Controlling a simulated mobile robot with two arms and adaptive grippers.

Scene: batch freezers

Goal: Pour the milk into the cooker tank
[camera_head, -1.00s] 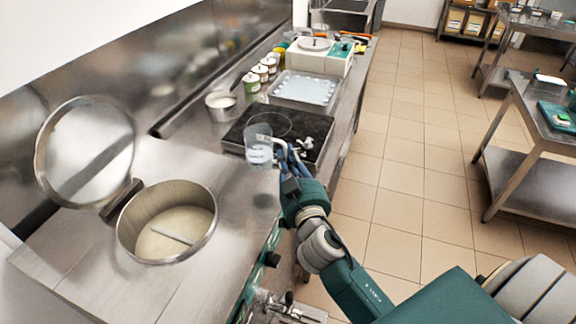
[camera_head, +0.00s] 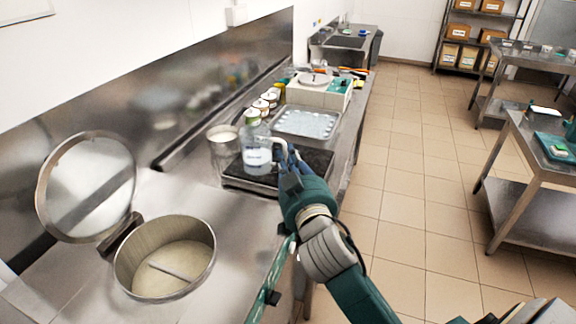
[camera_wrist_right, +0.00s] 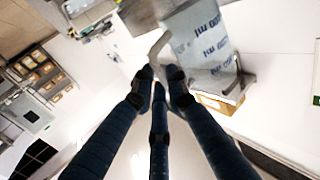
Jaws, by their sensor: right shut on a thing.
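My right gripper (camera_head: 284,158) is shut on the handle of a clear milk jug (camera_head: 257,157) with a pale label. The jug is roughly upright in the air, in front of the dark cooktop as seen. In the right wrist view the fingers close on its handle, and the jug (camera_wrist_right: 205,45) shows blue lettering. I cannot tell how much milk is in it. The round cooker tank (camera_head: 165,228) is open at the lower left, apart from the jug. Its lid (camera_head: 86,185) stands raised behind it. A metal paddle (camera_head: 172,271) shows inside. My left gripper is out of view.
A dark cooktop (camera_head: 235,177) lies behind the jug, with a steel pot (camera_head: 221,150) beside it. Several jars, a tray (camera_head: 306,123) and a white appliance (camera_head: 320,92) stand farther back. Bare steel counter lies between tank and cooktop.

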